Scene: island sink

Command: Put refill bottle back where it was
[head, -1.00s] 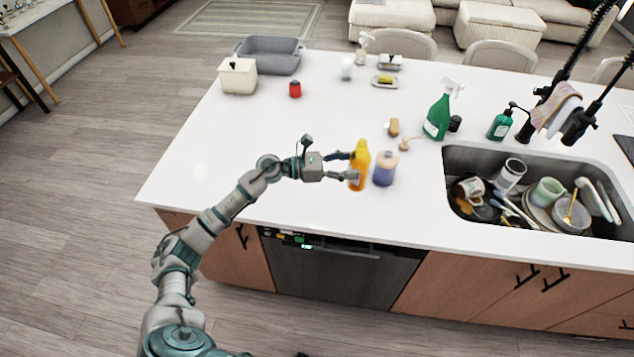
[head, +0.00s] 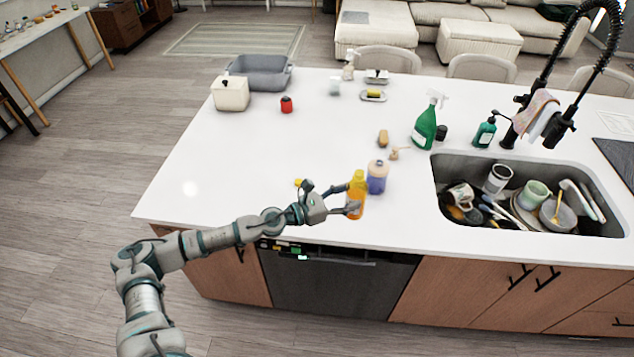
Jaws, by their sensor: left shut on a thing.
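The orange refill bottle (head: 357,194), with a yellow upper part, is upright near the front edge of the white island top. My left gripper (head: 349,199) is shut on it from the left, with its fingers around the body. I cannot tell whether its base touches the counter. A purple bottle with a beige top (head: 377,178) stands just behind it and to the right. A small yellow piece (head: 298,182) lies on the counter behind my left wrist, partly hidden. My right gripper is out of view.
The sink (head: 440,200) with stacked dishes is on the right. A green spray bottle (head: 425,125), a brush (head: 383,138) and a dark green soap dispenser (head: 485,131) stand behind. A red item (head: 286,104), white canister (head: 230,94) and grey basin (head: 260,72) sit back left. The left counter is clear.

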